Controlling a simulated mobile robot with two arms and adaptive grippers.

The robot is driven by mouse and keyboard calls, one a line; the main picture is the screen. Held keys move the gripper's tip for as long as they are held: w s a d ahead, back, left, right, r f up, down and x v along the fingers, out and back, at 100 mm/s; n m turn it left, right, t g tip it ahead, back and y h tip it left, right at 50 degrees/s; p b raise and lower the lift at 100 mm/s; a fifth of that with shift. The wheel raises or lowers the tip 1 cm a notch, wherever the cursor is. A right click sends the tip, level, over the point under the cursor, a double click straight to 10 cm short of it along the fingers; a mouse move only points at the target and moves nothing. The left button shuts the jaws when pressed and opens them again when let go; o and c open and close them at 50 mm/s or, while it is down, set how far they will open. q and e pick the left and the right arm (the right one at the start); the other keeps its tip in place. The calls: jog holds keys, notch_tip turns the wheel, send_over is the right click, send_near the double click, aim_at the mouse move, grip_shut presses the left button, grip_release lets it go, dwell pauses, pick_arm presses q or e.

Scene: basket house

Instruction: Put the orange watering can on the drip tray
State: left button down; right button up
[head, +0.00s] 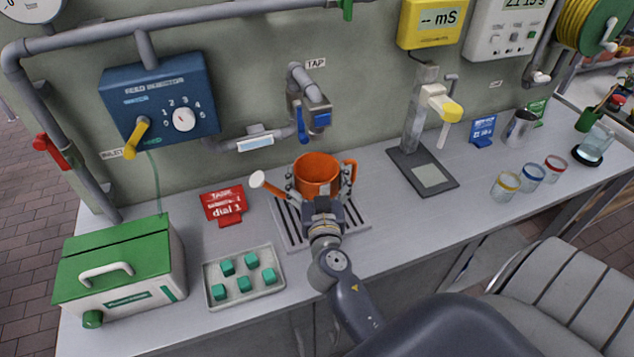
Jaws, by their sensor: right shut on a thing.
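The orange watering can (316,170) is upright near the wall, below the tap, with its white-tipped spout to the left and its handle to the right. The drip tray (352,232), a grey slatted plate, lies on the bench under the can and my gripper. My right gripper (318,194) is shut on the can, with its fingers on either side of the body. The can's base is hidden behind the gripper, so I cannot tell whether it touches the tray. My left gripper is not in view.
A tap (311,112) is on the wall above the can. A red sign (224,205) and a tray of green cubes (281,283) are to the left, with a green-lidded box (115,262) beyond. A meter stand (404,172) and several jars (506,186) are to the right.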

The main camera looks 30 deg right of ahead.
jog(key=shift+f, duration=1.25)
jog(key=shift+f, duration=0.1)
jog(key=shift+f+b, duration=0.1)
jog(key=shift+b, duration=0.25)
jog(key=o, duration=1)
